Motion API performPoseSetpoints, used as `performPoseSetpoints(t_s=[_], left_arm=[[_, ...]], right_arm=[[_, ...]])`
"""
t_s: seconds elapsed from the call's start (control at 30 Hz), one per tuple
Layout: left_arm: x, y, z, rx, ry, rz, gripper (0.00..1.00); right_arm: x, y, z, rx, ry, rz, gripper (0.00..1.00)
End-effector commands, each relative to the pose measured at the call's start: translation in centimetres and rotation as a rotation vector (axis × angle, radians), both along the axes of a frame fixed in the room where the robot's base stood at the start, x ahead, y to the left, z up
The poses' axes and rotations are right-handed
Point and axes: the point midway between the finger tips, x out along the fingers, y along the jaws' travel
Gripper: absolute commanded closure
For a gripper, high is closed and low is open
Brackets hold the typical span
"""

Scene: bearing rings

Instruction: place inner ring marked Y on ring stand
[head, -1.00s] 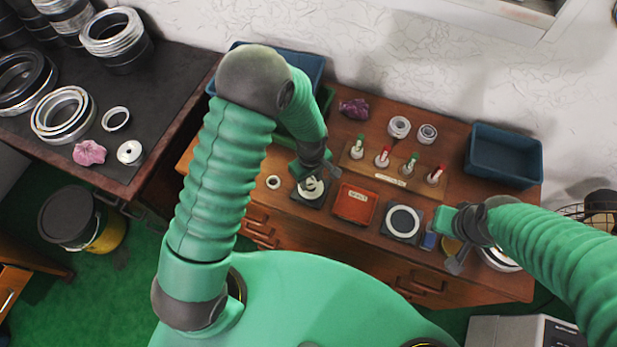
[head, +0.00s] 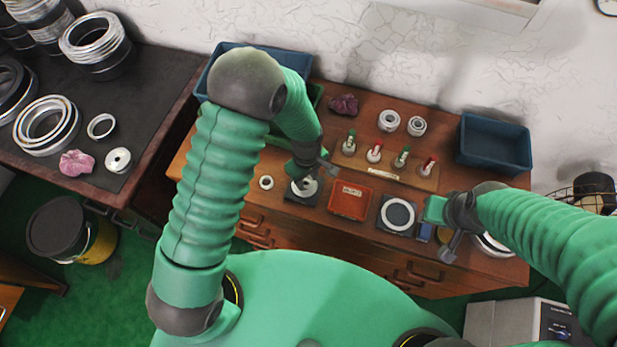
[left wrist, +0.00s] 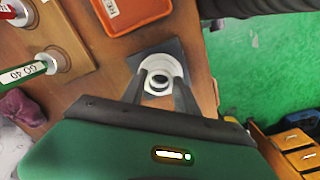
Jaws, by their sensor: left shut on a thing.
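My left gripper (head: 305,180) reaches down over a dark square pad (head: 292,197) on the wooden bench. In the left wrist view, its two fingers (left wrist: 158,92) are shut on a small pale ring (left wrist: 158,84). This ring is over a wider white ring piece (left wrist: 174,66) on the dark pad (left wrist: 188,60). Whether the two touch is unclear, and no Y mark is legible. My right gripper (head: 442,232) is at the bench's right, near a second dark pad (head: 382,225) with a white ring (head: 398,214); its jaws are not clear.
An orange-red tray (head: 350,201) stands between the pads. A small loose ring (head: 266,183) lies left. Behind are a rack (head: 385,174) of red and green gauges, two metal rings (head: 389,120), and a blue bin (head: 495,145). A dark side table (head: 140,85) holds larger rings.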

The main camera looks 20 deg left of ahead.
Motion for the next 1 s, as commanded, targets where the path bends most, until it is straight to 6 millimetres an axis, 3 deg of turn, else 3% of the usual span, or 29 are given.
performPoseSetpoints(t_s=[0.67, 1.0], left_arm=[[0.0, -0.2, -1.9, 0.001, 0.000, -0.001, 1.00], [0.0, -0.2, -0.9, 0.001, 0.000, 0.000, 1.00]], right_arm=[[0.0, 0.0, -1.4, 0.000, 0.000, 0.000, 0.64], [0.0, 0.0, -0.5, 0.000, 0.000, 0.001, 0.64]])
